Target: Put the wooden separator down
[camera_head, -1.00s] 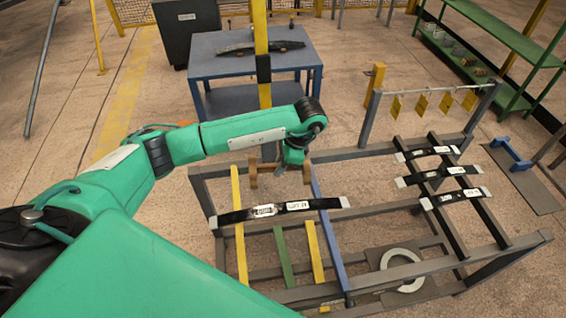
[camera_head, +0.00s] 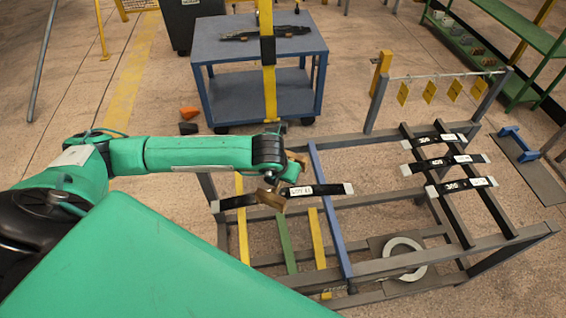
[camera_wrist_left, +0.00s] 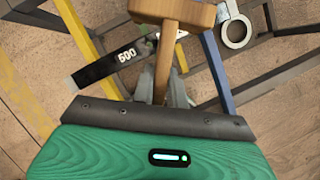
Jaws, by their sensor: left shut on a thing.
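My left gripper (camera_wrist_left: 165,92) is shut on the wooden separator (camera_wrist_left: 188,12), a light brown T-shaped piece with a handle and a cross-block. In the head view the separator (camera_head: 271,198) is partly hidden by my left gripper (camera_head: 283,184). It overlaps the black leaf spring (camera_head: 320,190) with a white label that lies across the left part of the rack. In the wrist view this spring (camera_wrist_left: 105,68) passes behind the separator's handle. I cannot tell whether the separator touches the spring. My right gripper is out of view.
The grey rack (camera_head: 455,243) has yellow, green and blue (camera_head: 329,210) bars. Several black springs (camera_head: 445,162) lie on its right side. A white ring (camera_head: 403,258) sits low in the rack. A blue table (camera_head: 215,50) and a yellow post (camera_head: 268,75) stand behind.

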